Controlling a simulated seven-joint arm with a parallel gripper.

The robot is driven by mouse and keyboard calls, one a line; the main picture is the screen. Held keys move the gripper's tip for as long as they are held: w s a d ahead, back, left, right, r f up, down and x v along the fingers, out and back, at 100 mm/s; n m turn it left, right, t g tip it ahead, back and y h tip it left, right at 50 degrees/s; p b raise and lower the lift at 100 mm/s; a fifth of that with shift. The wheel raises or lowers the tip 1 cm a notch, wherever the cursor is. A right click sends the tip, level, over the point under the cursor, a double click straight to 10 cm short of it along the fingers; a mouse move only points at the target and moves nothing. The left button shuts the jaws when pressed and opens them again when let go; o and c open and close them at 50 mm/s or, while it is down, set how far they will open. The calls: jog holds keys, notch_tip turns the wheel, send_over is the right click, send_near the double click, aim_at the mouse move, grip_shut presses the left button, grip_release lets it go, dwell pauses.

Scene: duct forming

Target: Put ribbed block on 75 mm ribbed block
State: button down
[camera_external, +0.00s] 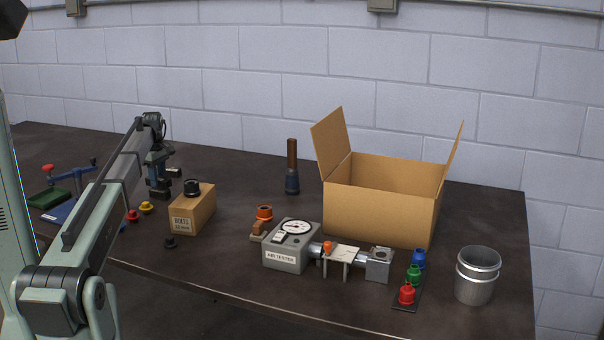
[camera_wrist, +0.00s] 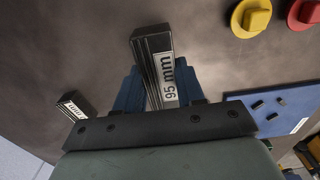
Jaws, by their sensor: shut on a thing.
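In the wrist view my gripper (camera_wrist: 158,88) has its two blue fingers closed on a dark ribbed block (camera_wrist: 150,48) with a white label reading 95 mm. The block sticks out beyond the fingertips. A second dark ribbed block (camera_wrist: 75,105) with a white label is at the left of that view, apart from the held one; its label is too small to read surely. In the external view my gripper (camera_external: 158,182) points down over the left part of the table. A small dark piece (camera_external: 174,171) shows beside it; I cannot tell which block it is.
A yellow knob (camera_external: 147,207) and a red knob (camera_external: 133,215) lie in front of the gripper, near a blue board (camera_external: 60,212). A bolts box (camera_external: 192,210) with a black knob on top stands to the right. The air tester (camera_external: 290,246) and open carton (camera_external: 380,205) are farther right.

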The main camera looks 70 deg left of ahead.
jog(key=shift+f, duration=0.6)
jog(key=shift+f, duration=0.15)
jog(key=c, duration=0.7)
grip_release()
notch_tip(320, 180, up, 12)
jog(key=shift+r, duration=0.15)
